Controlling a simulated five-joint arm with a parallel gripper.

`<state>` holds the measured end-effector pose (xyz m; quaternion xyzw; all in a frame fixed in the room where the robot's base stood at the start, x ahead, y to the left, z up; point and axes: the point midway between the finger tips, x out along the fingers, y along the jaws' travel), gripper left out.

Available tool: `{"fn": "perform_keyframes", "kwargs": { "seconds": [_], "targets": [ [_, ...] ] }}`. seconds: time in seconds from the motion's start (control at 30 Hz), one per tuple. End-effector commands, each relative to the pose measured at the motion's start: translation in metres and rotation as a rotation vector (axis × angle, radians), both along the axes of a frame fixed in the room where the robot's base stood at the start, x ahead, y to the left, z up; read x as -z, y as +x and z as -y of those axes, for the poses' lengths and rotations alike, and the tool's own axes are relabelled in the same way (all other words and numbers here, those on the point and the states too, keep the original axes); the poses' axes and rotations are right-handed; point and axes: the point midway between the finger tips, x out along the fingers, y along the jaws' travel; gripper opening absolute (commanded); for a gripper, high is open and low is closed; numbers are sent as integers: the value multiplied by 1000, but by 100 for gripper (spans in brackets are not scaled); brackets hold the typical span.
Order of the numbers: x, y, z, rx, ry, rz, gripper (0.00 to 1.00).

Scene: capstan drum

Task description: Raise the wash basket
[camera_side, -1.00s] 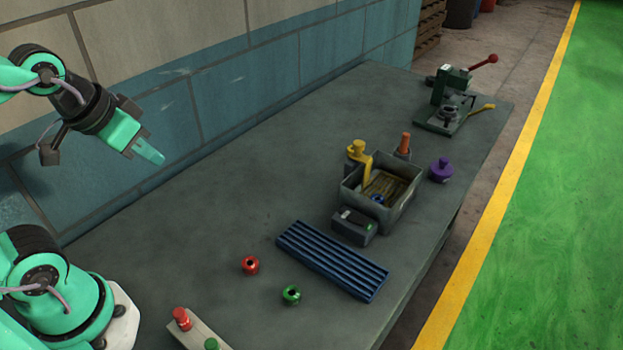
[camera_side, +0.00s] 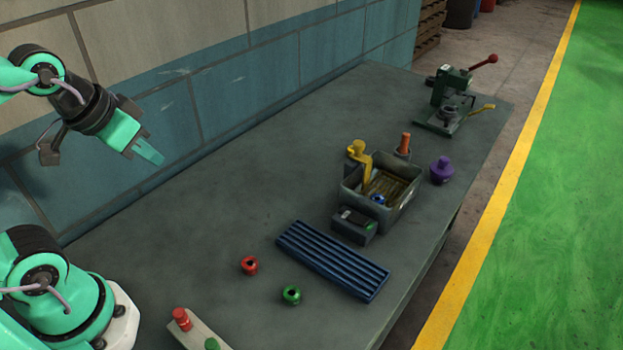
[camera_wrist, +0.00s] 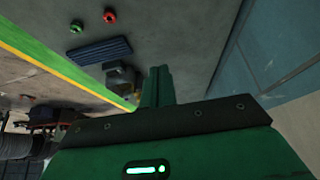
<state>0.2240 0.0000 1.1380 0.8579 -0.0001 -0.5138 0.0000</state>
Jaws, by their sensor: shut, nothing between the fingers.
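A grey open tank (camera_side: 404,203) stands on the bench in the side view, with a brownish slatted basket (camera_side: 387,188) inside it and a small blue part (camera_side: 377,199) low in it. A yellow crank-like arm (camera_side: 361,160) stands at the tank's back left corner, reaching over its rim. My gripper (camera_side: 150,152) is shut and empty, high at the left and well away from the tank. In the wrist view my closed fingers (camera_wrist: 158,85) show, and the tank (camera_wrist: 120,78) is small and partly hidden beyond them.
A dark box (camera_side: 353,226) sits before the tank, beside a blue ribbed rack (camera_side: 333,260). Red (camera_side: 249,265) and green (camera_side: 291,294) rings lie nearer. An orange-topped post (camera_side: 404,145), purple knob (camera_side: 441,170) and green press (camera_side: 450,105) stand farther right. The bench's left middle is clear.

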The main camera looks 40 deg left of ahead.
Motion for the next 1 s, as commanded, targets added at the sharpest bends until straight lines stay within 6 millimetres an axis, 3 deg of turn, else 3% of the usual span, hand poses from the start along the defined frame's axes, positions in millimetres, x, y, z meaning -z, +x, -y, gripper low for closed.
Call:
{"fn": "perform_keyframes", "kwargs": {
  "seconds": [0.13, 0.33, 0.57, 1.0],
  "targets": [
    [0, 0, 0, 0, 0, 0, 4],
    [0, 6, 1, 4, 0, 11, 43],
    [0, 42, 6, 21, 0, 78, 44],
    [12, 155, 31, 80, -13, 319, 44]
  ]
}}
